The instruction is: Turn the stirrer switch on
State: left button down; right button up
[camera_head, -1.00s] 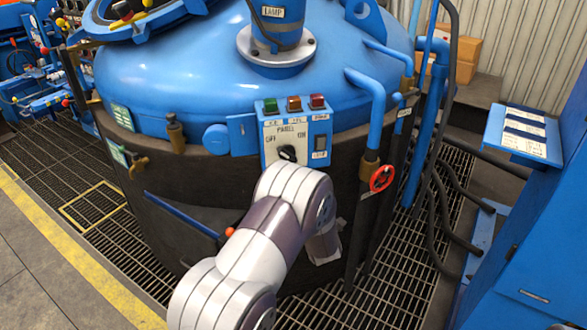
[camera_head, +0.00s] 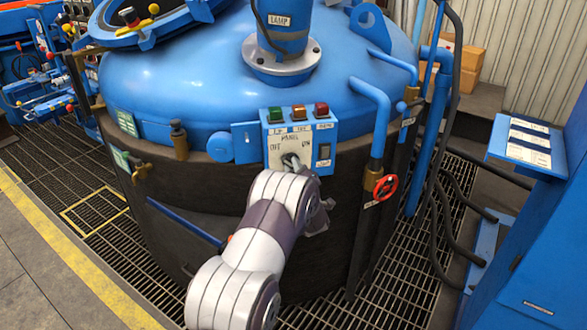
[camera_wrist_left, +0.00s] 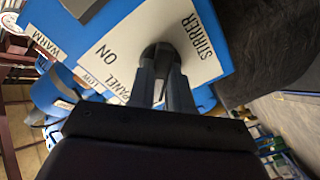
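The stirrer switch is a dark rotary knob (camera_wrist_left: 160,47) on the white face of a blue control panel (camera_head: 273,143), on the front of the blue furnace. OFF is printed to its left and ON to its right. In the left wrist view the word STIRRER stands beside the knob. My left gripper (camera_wrist_left: 161,65) is at the knob, its two fingers close together on either side of it, and they look shut on it. In the head view the fingertips (camera_head: 291,161) show at the knob, with my wrist just below. The knob's pointing direction is mostly hidden. My right gripper is not in view.
Green, amber and red lamps (camera_head: 299,112) line the panel's top, with a dark rocker switch (camera_head: 324,151) at its right. A red valve wheel (camera_head: 386,187) and blue pipes stand to the right. Grating floor (camera_head: 405,270) lies around the furnace.

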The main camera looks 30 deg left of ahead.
pick_arm(q)
jog(key=shift+m, duration=0.3)
jog(key=shift+m+p, duration=2)
jog(key=shift+m, duration=6.7)
jog(key=c, duration=1)
grip_release()
jog(key=shift+c, duration=0.2)
jog(key=v, duration=1.2)
jog(key=shift+s+d, duration=0.2)
jog(key=shift+d, duration=0.1)
